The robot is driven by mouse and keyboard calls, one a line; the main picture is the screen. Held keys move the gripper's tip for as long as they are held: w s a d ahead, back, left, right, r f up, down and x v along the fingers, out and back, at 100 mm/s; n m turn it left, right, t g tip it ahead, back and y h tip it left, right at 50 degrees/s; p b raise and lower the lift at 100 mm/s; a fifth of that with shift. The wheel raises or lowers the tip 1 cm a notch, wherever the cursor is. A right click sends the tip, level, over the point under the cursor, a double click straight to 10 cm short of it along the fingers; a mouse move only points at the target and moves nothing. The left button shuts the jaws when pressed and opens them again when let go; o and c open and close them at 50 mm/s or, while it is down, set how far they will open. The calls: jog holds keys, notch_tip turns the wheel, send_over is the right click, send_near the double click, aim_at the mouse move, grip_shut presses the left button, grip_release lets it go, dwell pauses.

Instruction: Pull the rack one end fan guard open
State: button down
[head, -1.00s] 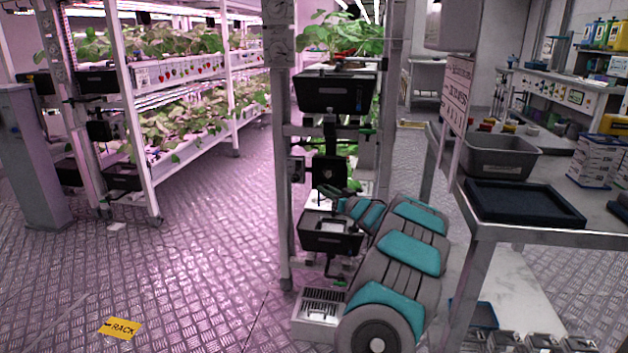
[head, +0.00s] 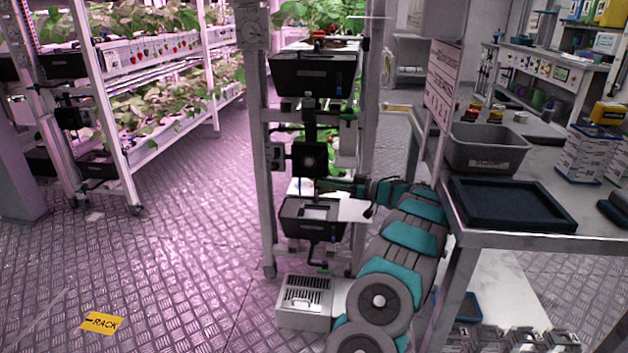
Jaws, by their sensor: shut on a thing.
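The end of the near rack (head: 268,150) stands in the middle of the head view. Its fan guard (head: 308,160) is a dark square plate with a round centre, between an upper black bin (head: 314,75) and a lower black bin (head: 312,216). My grey and teal arm rises from the bottom and bends left to the rack end. My gripper (head: 328,186) is at the guard's lower right edge, shut on it. The fingers are small and dark, so the exact contact is hard to see. I cannot tell how far the guard stands open.
A metal bench with a grey tub (head: 488,150) and a dark tray (head: 512,203) is close to my arm's right. A vented metal box (head: 304,302) sits on the floor below the rack end. Open floor lies left, with a yellow RACK marker (head: 102,323).

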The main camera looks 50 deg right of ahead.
jog(key=shift+s+d+r, duration=0.15)
jog(key=shift+r, duration=0.05)
dwell(0.3)
jog(key=c, duration=0.7)
grip_release()
jog(key=shift+f, duration=0.1)
